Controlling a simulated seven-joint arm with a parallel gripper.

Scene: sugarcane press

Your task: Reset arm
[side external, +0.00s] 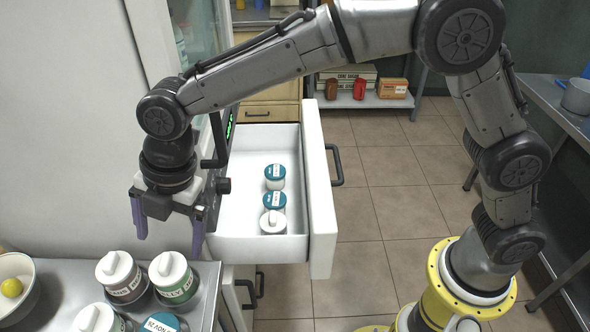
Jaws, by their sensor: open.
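My gripper (168,230) hangs at the left of the side external view, fingers pointing down. Its two purple fingers are apart with nothing between them. It is above the back edge of the metal counter (63,277), close to the left side of an open white drawer (320,195).
The drawer holds two teal-lidded jars (275,177) and a white-lidded one (272,222) in a row. A bowl (25,290) with a yellow fruit (11,287) stands at the far left. The tiled floor (400,190) right of the drawer is clear.

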